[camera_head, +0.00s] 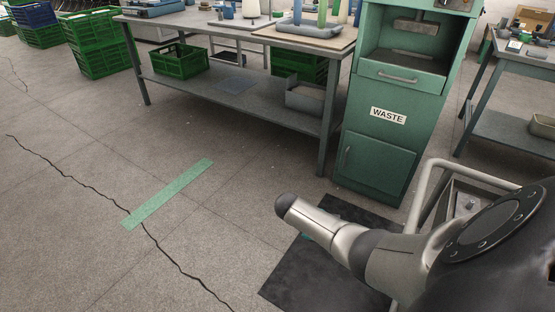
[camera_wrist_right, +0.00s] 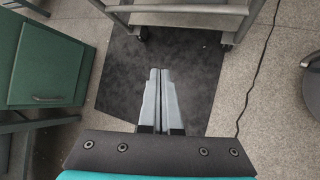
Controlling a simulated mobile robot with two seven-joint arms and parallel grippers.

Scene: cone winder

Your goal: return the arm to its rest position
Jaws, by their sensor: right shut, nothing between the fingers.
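My right gripper (camera_wrist_right: 158,74) shows in the right wrist view, pointing down over a black floor mat (camera_wrist_right: 112,82). Its two grey fingers are together with nothing between them. In the head view, a silver and black link of my arm reaches in from the lower right over the same mat (camera_head: 284,288). The right gripper cannot be made out there. My left gripper is not in either view.
A green waste cabinet (camera_head: 376,158) stands beyond the mat. A workbench (camera_head: 230,97) with crates on its lower shelf is left of it. A metal cart (camera_wrist_right: 190,14) with castors stands by the mat. Open floor (camera_head: 80,220) lies to the left.

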